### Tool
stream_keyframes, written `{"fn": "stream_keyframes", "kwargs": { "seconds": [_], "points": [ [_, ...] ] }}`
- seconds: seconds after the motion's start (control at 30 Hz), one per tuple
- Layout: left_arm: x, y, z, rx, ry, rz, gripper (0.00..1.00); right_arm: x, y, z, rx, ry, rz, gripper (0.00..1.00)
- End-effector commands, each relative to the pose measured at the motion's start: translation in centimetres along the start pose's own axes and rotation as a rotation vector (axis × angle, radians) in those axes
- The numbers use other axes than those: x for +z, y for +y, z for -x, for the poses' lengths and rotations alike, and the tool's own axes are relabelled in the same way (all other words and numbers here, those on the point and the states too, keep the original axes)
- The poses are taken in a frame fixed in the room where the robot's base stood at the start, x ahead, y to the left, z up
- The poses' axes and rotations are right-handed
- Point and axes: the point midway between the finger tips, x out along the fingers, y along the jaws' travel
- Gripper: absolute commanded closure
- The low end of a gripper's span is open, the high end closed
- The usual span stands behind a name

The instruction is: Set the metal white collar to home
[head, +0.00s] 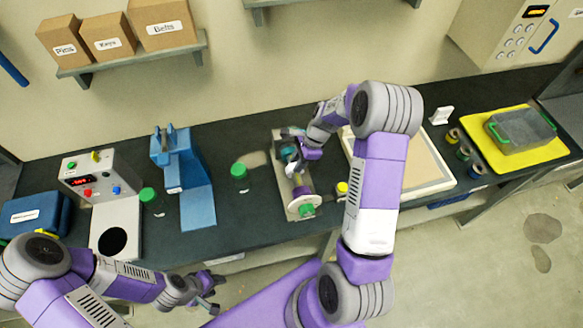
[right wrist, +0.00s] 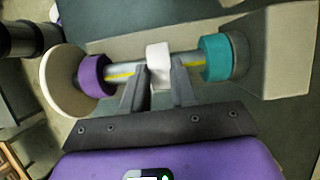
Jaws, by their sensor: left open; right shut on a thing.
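The white collar (right wrist: 158,65) sits around a metal rod with a yellow line (right wrist: 120,75) in the right wrist view. My right gripper (right wrist: 160,80) is shut on it, one finger on each side. A purple collar (right wrist: 93,76) is on the rod to the left and a teal collar (right wrist: 215,57) to the right, both apart from the white one. In the head view the expeller unit (head: 296,190) lies on the bench, with my right gripper (head: 293,166) over it partly hiding the rod. My left gripper (head: 210,287) is open and empty in front of the bench.
A blue press (head: 195,200), green-capped jars (head: 240,171) and a control box (head: 95,175) stand left of the expeller. A shallow framed tray (head: 425,170), small cans (head: 466,153) and a grey bin (head: 520,130) on a yellow mat (head: 485,122) are to the right.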

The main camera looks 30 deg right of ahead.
Motion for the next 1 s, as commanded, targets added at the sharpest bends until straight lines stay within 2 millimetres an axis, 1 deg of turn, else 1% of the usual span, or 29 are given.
{"fn": "stream_keyframes", "kwargs": {
  "seconds": [0.1, 0.33, 0.37, 0.5, 0.53, 0.83, 0.93, 1.0],
  "points": [
    [0.0, 0.0, 0.0, 0.0, 0.0, 0.0, 0.57, -0.6, -0.4, 0.3, -0.006, 0.0, -0.011, 1.0],
    [0.0, 0.0, 0.0, 0.0, 0.0, -0.001, 0.57, -0.7, -0.3, 0.3, -0.007, -0.001, -0.012, 1.0],
    [0.0, 0.0, 0.0, 0.0, 0.0, -0.001, 0.57, -0.7, -0.3, 0.3, -0.007, -0.001, -0.012, 0.7],
    [0.0, 0.0, 0.0, 0.0, 0.0, -0.001, 0.57, -0.6, -0.4, 0.3, -0.006, -0.001, -0.011, 0.48],
    [0.0, 0.0, 0.0, 0.0, 0.0, -0.001, 0.57, -0.6, -0.4, 0.3, -0.006, -0.001, -0.011, 0.47],
    [0.0, 0.0, 0.0, 0.0, 0.0, -0.001, 0.57, -0.6, -0.4, 0.5, -0.006, -0.001, -0.011, 0.47],
    [0.0, 0.1, 0.1, 0.0, 0.0, -0.001, 0.57, -0.6, -0.4, 1.5, -0.009, -0.001, -0.01, 0.47],
    [0.0, 0.1, 0.1, 0.0, 0.0, -0.001, 0.57, -0.6, -0.4, 2.7, -0.01, -0.001, -0.01, 0.47]
  ]
}}
